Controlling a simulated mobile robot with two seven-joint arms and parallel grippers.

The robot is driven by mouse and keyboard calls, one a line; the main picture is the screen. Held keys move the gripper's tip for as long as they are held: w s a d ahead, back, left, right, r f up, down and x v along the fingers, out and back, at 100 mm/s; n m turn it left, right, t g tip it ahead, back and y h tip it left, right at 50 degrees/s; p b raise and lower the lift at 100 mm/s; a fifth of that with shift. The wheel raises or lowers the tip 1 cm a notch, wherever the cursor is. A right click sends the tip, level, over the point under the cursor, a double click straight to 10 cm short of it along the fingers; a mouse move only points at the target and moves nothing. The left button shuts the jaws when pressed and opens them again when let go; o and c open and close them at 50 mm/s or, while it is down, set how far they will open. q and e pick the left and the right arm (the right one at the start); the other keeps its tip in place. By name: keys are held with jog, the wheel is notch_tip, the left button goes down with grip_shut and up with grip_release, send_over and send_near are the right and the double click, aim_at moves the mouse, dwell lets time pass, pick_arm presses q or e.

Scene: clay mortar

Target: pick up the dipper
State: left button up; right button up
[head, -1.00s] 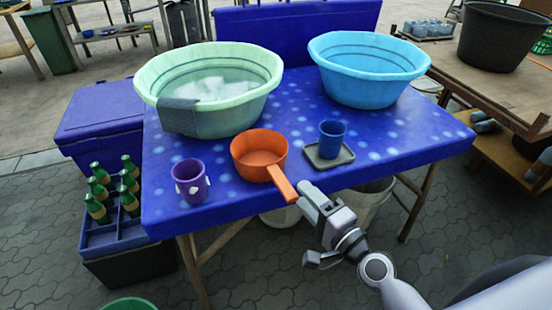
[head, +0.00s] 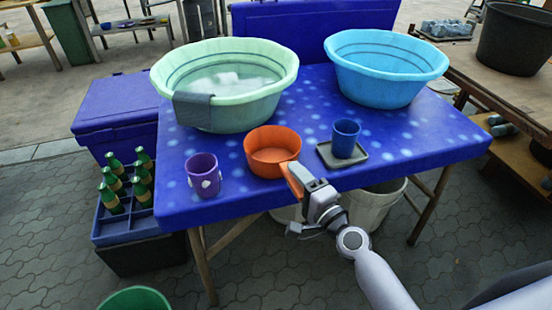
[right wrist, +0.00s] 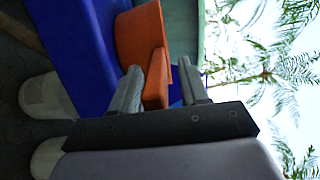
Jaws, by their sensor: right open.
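The dipper (head: 272,150) is an orange round pan with a straight handle. It stands on the blue spotted table near the front edge, its handle pointing toward the front right. My right gripper (head: 300,178) is at the handle, hiding part of it in the head view. In the right wrist view the dipper's handle (right wrist: 156,82) lies between the two open fingers of my right gripper (right wrist: 163,85), closer to the left finger. Whether a finger touches it I cannot tell. My left gripper is not in view.
The table (head: 420,140) also bears a green basin (head: 225,110) with water and a grey cloth, a blue basin (head: 385,75), a purple mug (head: 202,178) and a blue cup (head: 345,138) on a grey tray (head: 328,156). A bottle crate (head: 125,222) stands left.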

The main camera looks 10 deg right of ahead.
grip_shut()
jog(key=shift+r, duration=0.1)
